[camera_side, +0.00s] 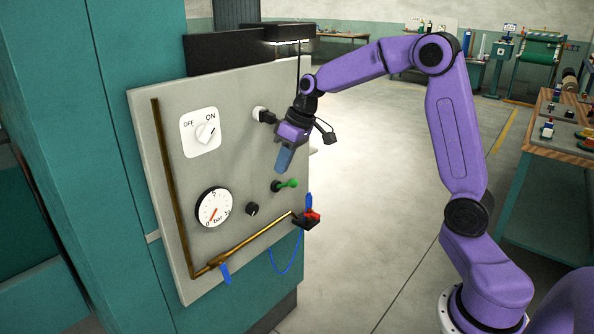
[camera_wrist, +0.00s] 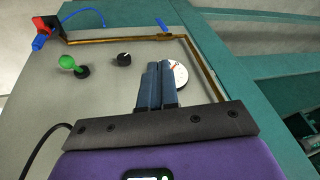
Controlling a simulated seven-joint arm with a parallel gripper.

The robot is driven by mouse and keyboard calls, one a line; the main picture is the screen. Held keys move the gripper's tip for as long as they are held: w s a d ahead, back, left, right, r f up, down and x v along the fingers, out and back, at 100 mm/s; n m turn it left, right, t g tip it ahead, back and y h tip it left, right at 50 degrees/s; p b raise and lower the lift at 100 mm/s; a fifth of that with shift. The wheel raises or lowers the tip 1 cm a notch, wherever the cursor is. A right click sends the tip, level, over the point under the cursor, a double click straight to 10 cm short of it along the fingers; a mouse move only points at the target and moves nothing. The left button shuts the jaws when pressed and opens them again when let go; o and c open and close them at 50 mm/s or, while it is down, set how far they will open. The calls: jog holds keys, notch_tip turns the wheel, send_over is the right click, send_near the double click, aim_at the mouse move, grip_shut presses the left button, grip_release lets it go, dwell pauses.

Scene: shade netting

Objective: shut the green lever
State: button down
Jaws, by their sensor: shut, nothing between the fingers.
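The green lever (camera_side: 288,183) sticks out from a black round base on the right part of the grey panel (camera_side: 167,233). In the wrist view the green lever (camera_wrist: 68,63) shows at the upper left, with its black base beside it. My gripper (camera_side: 283,163) is shut and empty. It hangs in front of the panel, above the green lever in the side view and apart from it. In the wrist view the blue fingers of my gripper (camera_wrist: 159,70) are together, in front of the gauge and to the right of the lever.
The panel also carries an ON/OFF switch (camera_side: 206,133), a pressure gauge (camera_side: 213,207), a black knob (camera_side: 252,209) and a brass pipe (camera_side: 250,241). A red and black fitting with a blue handle (camera_side: 308,217) sits at the right edge. A blue cord hangs below.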

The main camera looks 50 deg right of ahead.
jog(key=w+d+m+t, duration=0.1)
jog(key=w+d, duration=0.3)
jog(key=d, duration=0.6)
jog(key=w+d+m+t+h, duration=0.1)
jog(key=w+d+m, duration=0.2)
jog(key=d, duration=0.7)
jog(key=shift+w+d+f+t, duration=0.3)
jog(key=shift+w+f, duration=0.15)
jog(key=shift+f, duration=0.1)
send_near(287, 185)
jog(key=shift+w+d+f, duration=0.25)
jog(key=shift+w+f, duration=0.5)
jog(key=shift+w, duration=0.35)
jog(key=shift+s+a+f, duration=0.1)
jog(key=shift+s+f, duration=0.05)
jog(key=shift+f, duration=0.35)
jog(key=shift+s+f, duration=0.15)
